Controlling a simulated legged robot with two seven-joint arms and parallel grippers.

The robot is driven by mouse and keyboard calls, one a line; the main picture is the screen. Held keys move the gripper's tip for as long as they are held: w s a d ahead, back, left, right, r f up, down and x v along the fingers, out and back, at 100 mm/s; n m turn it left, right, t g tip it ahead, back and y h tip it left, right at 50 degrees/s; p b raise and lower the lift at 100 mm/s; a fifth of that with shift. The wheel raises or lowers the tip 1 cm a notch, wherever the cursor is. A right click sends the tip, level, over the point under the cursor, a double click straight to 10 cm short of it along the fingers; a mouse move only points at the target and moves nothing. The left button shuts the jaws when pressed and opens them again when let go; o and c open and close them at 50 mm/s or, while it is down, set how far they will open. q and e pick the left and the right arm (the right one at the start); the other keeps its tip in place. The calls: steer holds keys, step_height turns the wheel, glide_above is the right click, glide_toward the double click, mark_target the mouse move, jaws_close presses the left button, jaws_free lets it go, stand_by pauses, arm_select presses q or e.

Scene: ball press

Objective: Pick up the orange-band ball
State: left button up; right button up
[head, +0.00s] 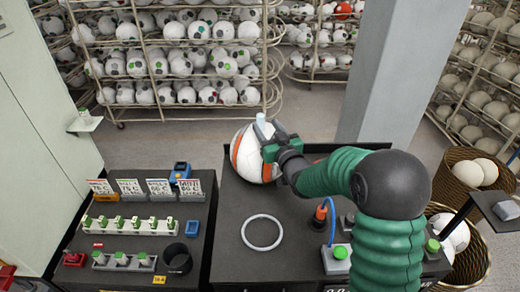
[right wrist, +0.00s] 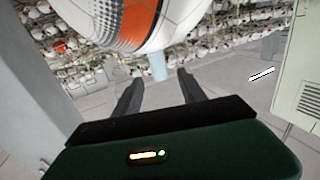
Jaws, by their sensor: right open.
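The orange-band ball (head: 246,155), white with orange bands, rests on the dark table top towards its back left. In the right wrist view the ball (right wrist: 140,20) fills the upper middle, beyond the fingers. My right gripper (head: 264,128) is at the ball's upper right side and hides part of it. In the right wrist view its two fingers (right wrist: 158,92) are apart with no ball between them. A pale bluish-white piece (right wrist: 158,66) shows between and beyond the fingertips. Whether the gripper touches the ball cannot be told. My left gripper is not in view.
A white ring (head: 262,247) lies in front of the ball. A grey box with a green button (head: 337,259) and an orange-black tool (head: 321,214) stand right. A left bench holds a white strip of green-topped pieces (head: 130,225). Racks of balls (head: 190,55) stand behind.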

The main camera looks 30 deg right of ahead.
mark_target(262, 121)
steer(key=w+p, duration=0.1)
steer(key=w, duration=0.2)
steer(key=w+p, duration=0.1)
steer(key=w, duration=0.1)
steer(key=shift+w+d+f+p, duration=0.15)
steer(key=shift+w+d+p, duration=0.1)
steer(key=shift+d+p, duration=0.1)
steer(key=shift+w+f, duration=0.2)
steer(key=shift+w, duration=0.1)
steer(key=shift+s+r, duration=0.1)
steer(key=shift+s, duration=0.05)
jaws_close()
stand_by(0.6)
